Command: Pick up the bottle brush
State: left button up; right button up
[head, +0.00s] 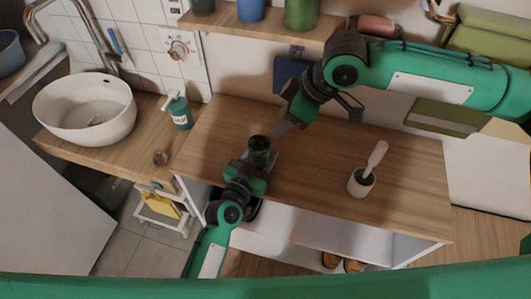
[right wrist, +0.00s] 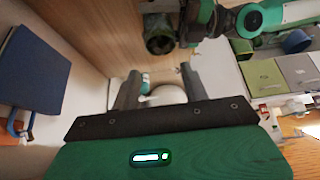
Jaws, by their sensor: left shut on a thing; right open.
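A white-handled tool (head: 376,158), which looks like the bottle brush, leans in a white cup (head: 361,186) on the right part of the wooden counter in the head view. Its lower end is hidden in the cup. My left gripper (head: 257,163) is shut on a dark green, open-topped jar (head: 260,144) near the counter's front edge. My right gripper (head: 280,130) is open and empty, just above and right of the jar, well to the left of the cup. The right wrist view shows its two fingers (right wrist: 162,84) apart, with the jar (right wrist: 158,38) beyond them.
A white basin (head: 85,108) and a teal soap dispenser (head: 178,110) stand on the left counter. A shelf (head: 255,29) with several containers hangs above the wooden counter (head: 320,165). The counter between jar and cup is clear.

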jog(key=n+g+h, duration=0.2)
jog(key=n+h, duration=0.3)
jog(key=n, duration=0.4)
send_near(377, 155)
jog(key=shift+w+d+r, duration=0.15)
jog(key=shift+w+r, duration=0.05)
jog(key=shift+w, duration=0.15)
jog(key=shift+d+f+h, duration=0.15)
jog(key=shift+f+h, duration=0.15)
notch_tip(377, 155, down, 11)
jog(key=shift+f, duration=0.1)
jog(key=shift+a, duration=0.2)
grip_shut()
